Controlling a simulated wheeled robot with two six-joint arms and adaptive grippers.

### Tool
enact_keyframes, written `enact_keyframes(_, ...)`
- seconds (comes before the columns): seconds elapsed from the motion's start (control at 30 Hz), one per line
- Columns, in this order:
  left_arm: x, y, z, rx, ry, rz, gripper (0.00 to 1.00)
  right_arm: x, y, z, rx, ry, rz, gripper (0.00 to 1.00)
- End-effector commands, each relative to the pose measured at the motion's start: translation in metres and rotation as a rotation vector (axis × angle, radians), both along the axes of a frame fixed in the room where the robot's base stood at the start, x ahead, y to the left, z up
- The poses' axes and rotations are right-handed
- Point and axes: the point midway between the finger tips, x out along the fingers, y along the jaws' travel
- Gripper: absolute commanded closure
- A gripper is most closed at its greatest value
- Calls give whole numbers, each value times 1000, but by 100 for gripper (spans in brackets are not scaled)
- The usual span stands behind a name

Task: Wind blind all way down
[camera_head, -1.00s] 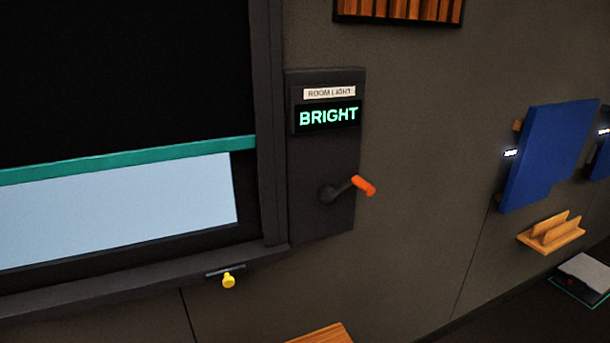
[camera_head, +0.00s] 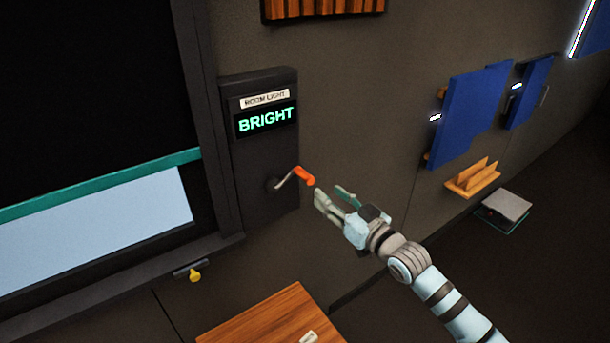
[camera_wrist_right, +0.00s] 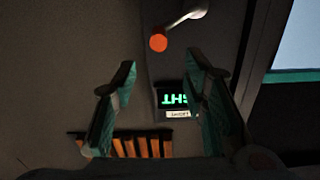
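The blind (camera_head: 90,90) is a black sheet with a teal bottom bar (camera_head: 110,183) at the left of the head view. A strip of pale window (camera_head: 100,225) shows below the bar. The crank (camera_head: 288,180) with its orange handle (camera_head: 304,176) sticks out from a dark panel whose display (camera_head: 266,119) reads BRIGHT. My right gripper (camera_head: 333,196) is open and empty, just right of and below the handle, apart from it. In the right wrist view the orange knob (camera_wrist_right: 158,43) lies beyond the open fingers (camera_wrist_right: 158,85). My left gripper is not in view.
A yellow knob (camera_head: 195,275) sits under the window frame. A wooden top (camera_head: 265,325) stands below the panel. Blue panels (camera_head: 470,110) and a wooden holder (camera_head: 472,178) are on the wall to the right. A slatted wooden piece (camera_head: 320,8) hangs above.

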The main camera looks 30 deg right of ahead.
Motion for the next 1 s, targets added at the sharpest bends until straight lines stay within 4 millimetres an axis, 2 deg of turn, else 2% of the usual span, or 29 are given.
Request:
enact_keyframes(0.03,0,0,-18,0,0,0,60,14,1,-9,6,-6,-4,60)
enact_keyframes(0.1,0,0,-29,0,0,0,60,35,5,-10,7,-5,0,60)
enact_keyframes(0.3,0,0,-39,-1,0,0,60,85,11,-7,3,-1,-2,60)
enact_keyframes(0.4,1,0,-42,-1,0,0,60,102,13,-6,2,0,-3,60)
enact_keyframes(0.57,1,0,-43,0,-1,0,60,114,16,-5,-1,2,-2,60)
enact_keyframes(0.8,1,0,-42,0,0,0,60,115,16,-5,-2,3,-2,60)
enact_keyframes(0.87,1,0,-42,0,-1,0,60,115,16,-5,-2,2,-2,68)
enact_keyframes(1.0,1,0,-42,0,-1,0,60,115,16,-5,-2,2,-2,91)
